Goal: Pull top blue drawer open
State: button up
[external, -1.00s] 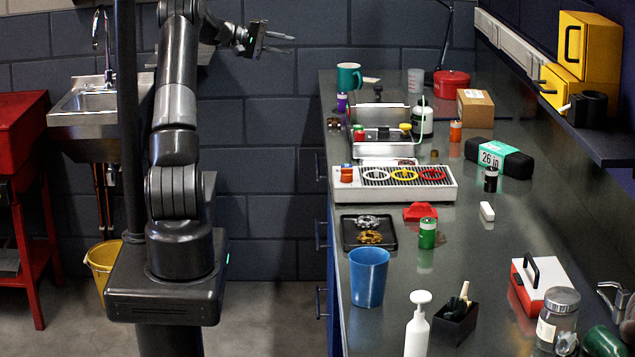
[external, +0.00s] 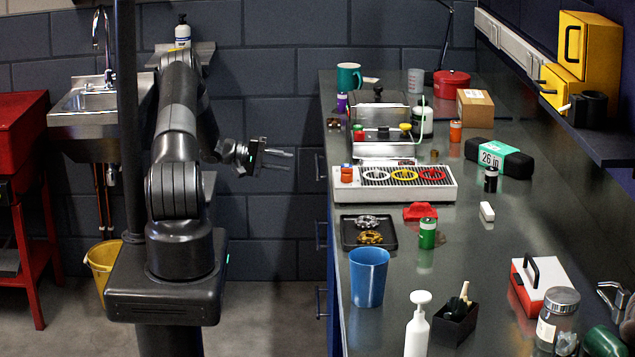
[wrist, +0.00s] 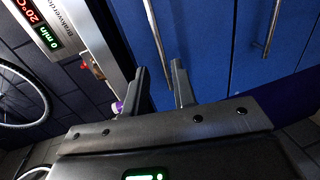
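The top blue drawer (wrist: 205,45) fills the middle of the wrist view, which is turned so that the bench top lies to the left. Its upright-looking silver bar handle (wrist: 152,32) lines up with the gap between my fingers. My gripper (wrist: 160,68) is open and empty, apparently short of the handle. In the external view my gripper (external: 291,161) is left of the bench, below its top, with its fingers pointing right toward the drawer side. The drawer fronts are seen nearly edge-on there, and the drawer looks shut.
A second silver handle (wrist: 271,25) sits on the blue front farther right in the wrist view. The bench top (external: 470,240) carries a blue cup (external: 368,277), a black tray (external: 352,239) and a drip-tray machine (external: 395,184). The floor (external: 270,310) before the drawers is clear.

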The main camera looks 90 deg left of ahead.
aim_at(317, 165)
jog(key=w, duration=0.3)
jog(key=w+f, duration=0.1)
jog(key=w, duration=0.3)
jog(key=w+f, duration=0.1)
jog(key=w, duration=0.2)
jog(key=shift+w, duration=0.15)
grip_shut()
